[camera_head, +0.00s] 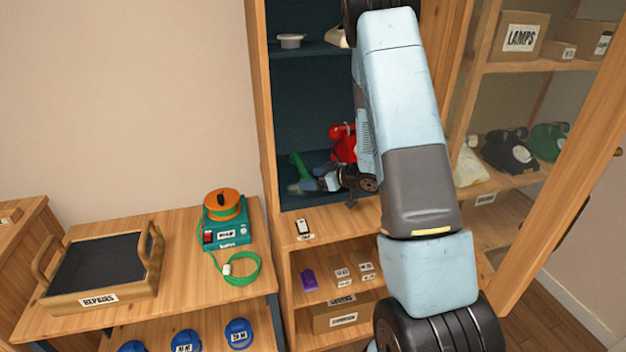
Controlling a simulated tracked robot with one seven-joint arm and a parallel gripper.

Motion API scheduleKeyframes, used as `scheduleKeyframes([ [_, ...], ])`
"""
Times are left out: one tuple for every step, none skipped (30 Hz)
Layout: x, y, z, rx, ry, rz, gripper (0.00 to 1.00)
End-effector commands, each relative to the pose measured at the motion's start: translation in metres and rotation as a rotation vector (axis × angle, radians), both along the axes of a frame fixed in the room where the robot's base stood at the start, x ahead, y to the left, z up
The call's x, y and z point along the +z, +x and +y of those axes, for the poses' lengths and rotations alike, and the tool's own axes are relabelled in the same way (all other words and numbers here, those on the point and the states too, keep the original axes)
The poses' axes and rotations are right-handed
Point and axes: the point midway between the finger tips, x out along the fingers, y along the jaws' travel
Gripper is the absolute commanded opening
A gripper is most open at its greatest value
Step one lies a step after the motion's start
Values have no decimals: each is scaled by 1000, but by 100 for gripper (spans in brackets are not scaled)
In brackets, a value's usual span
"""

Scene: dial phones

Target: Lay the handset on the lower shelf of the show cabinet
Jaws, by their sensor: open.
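The show cabinet (262,120) is wooden with a dark teal inside, and its front is open. A green, long, narrow thing that looks like the handset (299,166) is on the lower shelf (287,201), toward its left side. Its lower end is partly hidden by my gripper (302,187). My gripper reaches in low over this shelf, open, with its fingers pointing left beside the green handset. I cannot tell whether they touch it. A red phone (343,140) stands behind my gripper, partly hidden by my arm.
On the left bench are a repairs tray (150,270) and a teal device (226,232) with a green cord.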

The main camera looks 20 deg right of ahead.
Motion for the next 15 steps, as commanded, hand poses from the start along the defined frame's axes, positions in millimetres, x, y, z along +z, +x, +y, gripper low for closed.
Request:
scheduleKeyframes([
  [0,0,0,0,0,0,80],
  [0,-1,-1,-1,0,0,80],
  [1,-2,-2,-1,0,0,80],
  [2,-3,-4,-2,0,0,80],
  [3,-4,-5,-2,0,0,80],
  [4,-7,-8,-2,0,0,80],
  [6,-10,-10,-2,0,0,80],
  [8,-12,-13,-3,0,0,80],
  [11,-17,-18,-4,0,-1,80],
  [13,-21,-21,-4,0,-1,80],
  [15,-25,-25,-4,0,0,80],
  [18,-30,-30,-5,0,0,80],
  [20,-34,-34,-5,-1,-1,80],
  [23,-38,-38,-5,-1,-1,80],
  [25,-44,-42,-5,0,0,80],
])
